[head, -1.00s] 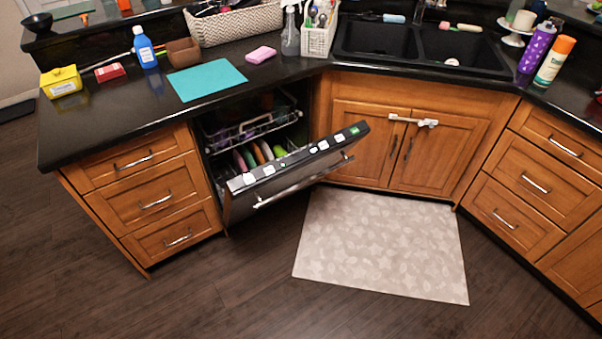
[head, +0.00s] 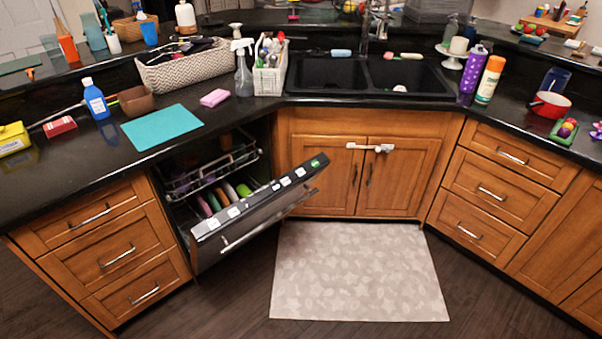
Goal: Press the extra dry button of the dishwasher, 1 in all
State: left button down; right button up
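The dishwasher (head: 262,222) is under the counter left of the sink, its door partly open and tilted outward. Along the door's top edge runs a dark control strip with several white buttons (head: 286,182) and a green mark (head: 315,163) near its right end. The button labels are too small to read, so I cannot tell which is extra dry. Inside the door, a rack (head: 212,170) and several coloured plates (head: 213,202) show. Neither of my grippers is in view.
A patterned mat (head: 358,275) lies on the floor right of the open door, before the sink cabinet (head: 330,180). A white lock (head: 370,147) spans that cabinet's doors. Drawers (head: 118,255) stand left of the dishwasher. The counter above holds a teal mat (head: 162,126) and a pink sponge (head: 215,97).

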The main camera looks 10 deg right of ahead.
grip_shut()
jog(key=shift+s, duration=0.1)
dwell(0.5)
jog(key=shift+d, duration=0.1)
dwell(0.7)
